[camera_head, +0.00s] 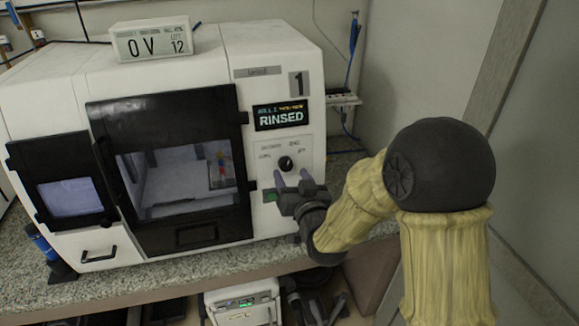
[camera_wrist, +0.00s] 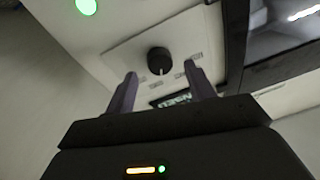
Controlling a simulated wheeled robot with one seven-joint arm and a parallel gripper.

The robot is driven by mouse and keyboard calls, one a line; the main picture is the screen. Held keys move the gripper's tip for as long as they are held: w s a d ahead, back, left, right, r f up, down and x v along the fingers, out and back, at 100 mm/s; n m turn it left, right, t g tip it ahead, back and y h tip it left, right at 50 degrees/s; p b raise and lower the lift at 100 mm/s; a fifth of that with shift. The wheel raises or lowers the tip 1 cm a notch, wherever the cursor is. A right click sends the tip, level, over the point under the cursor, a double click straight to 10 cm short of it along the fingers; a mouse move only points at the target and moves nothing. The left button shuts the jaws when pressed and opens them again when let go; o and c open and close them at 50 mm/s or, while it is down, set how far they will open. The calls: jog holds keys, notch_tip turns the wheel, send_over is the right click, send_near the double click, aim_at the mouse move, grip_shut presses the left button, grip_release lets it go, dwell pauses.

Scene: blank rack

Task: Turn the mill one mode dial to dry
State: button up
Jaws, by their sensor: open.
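The mill one (camera_head: 258,48) is a white machine marked "1" on the counter. Its small screen (camera_head: 281,115) reads "RINSED". The black round mode dial (camera_head: 286,163) sits on a pale label plate below the screen; it also shows in the wrist view (camera_wrist: 159,61), with a light pointer mark on its rim. Small labels surround it, too blurred to read surely. My gripper (camera_head: 292,180) is in front of the panel just below the dial. In the wrist view my gripper (camera_wrist: 163,82) is open, its two fingers apart, with the dial beyond and between the fingertips, not visibly gripped.
A black-framed window door (camera_head: 170,232) is left of the panel. A green light (camera_wrist: 87,6) shows near the dial. A display box (camera_head: 152,40) stands on top of the machine. A power strip (camera_head: 343,99) and cables are at the wall to the right.

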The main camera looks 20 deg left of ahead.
aim_at(286, 164)
jog(key=shift+x, duration=1.35)
jog(key=c, duration=1)
jog(key=shift+o, duration=0.2)
